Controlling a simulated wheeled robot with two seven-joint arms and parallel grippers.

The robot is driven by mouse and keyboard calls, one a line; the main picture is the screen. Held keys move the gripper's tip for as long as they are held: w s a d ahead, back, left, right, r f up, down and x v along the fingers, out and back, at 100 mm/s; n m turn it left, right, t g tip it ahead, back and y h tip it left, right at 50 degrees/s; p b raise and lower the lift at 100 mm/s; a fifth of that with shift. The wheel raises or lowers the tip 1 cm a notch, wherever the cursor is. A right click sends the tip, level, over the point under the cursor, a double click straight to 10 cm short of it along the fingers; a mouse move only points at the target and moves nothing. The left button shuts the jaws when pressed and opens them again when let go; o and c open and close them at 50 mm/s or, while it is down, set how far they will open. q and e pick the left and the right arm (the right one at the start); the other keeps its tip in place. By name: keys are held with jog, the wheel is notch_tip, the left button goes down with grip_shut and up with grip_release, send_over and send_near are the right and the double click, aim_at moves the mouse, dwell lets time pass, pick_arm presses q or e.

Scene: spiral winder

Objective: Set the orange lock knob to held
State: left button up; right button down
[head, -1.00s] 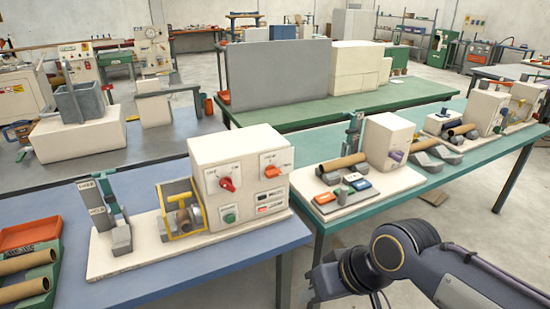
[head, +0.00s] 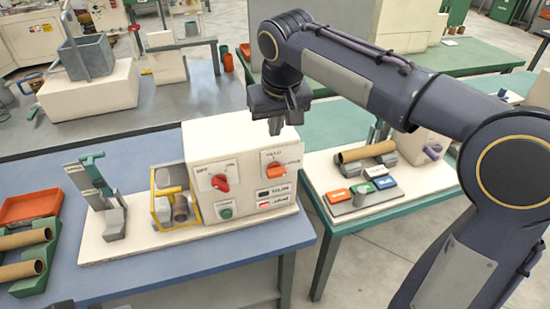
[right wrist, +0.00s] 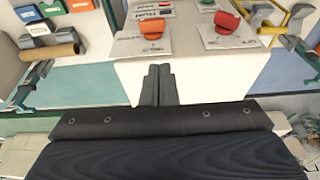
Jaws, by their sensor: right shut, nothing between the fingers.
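The orange lock knob (head: 274,168) sits at the upper right of the front panel of a cream control box (head: 212,142). A label reading HELD is above it and another, too small to read, is to its right. I cannot tell which mark it points to. In the right wrist view the orange knob (right wrist: 152,29) is beyond the fingertips. My right gripper (head: 275,127) is shut and empty, pointing down by the box's top edge, above the knob and apart from it. It also shows in the right wrist view (right wrist: 159,84). My left gripper is not seen.
A red knob (head: 220,183) is left on the same panel, with a green button (head: 226,212) below. A yellow-framed guard (head: 177,206) stands left of the box. The green table (head: 330,226) holds another machine with a cardboard tube (head: 366,151).

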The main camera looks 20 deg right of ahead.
aim_at(268, 172)
jog(key=shift+f, duration=0.1)
jog(key=x, duration=0.9)
jog(key=s+p+x, duration=0.1)
jog(key=x, duration=0.3)
jog(key=shift+f, duration=0.55)
jog(key=shift+a+f+h, duration=0.1)
jog(key=shift+a+h, duration=0.15)
jog(key=shift+h, duration=0.55)
jog(key=shift+b, duration=0.3)
jog(key=shift+a+f+n+h+b, duration=0.2)
jog(key=shift+a+h+b, duration=0.1)
jog(key=shift+h, duration=0.3)
jog(key=shift+a+f+n+h+b, duration=0.1)
jog(key=shift+a+f+h+b, duration=0.15)
jog(key=shift+h, duration=0.35)
jog(key=shift+a+f+n+t+h+b, duration=0.1)
jog(key=shift+a+f+n+h+b, duration=0.1)
jog(key=shift+f+h+b, duration=0.45)
jog(key=shift+a+f+n+t+h+b, duration=0.1)
jog(key=shift+a+f+h+b, duration=0.15)
jog(key=shift+h+b, duration=0.8)
jog(key=shift+a+f+n+t+h+b, duration=0.1)
jog(key=shift+a+f+h+b, duration=0.1)
jog(key=shift+f+h+b, duration=0.5)
jog(key=shift+r, duration=0.2)
jog(key=shift+d, duration=0.1)
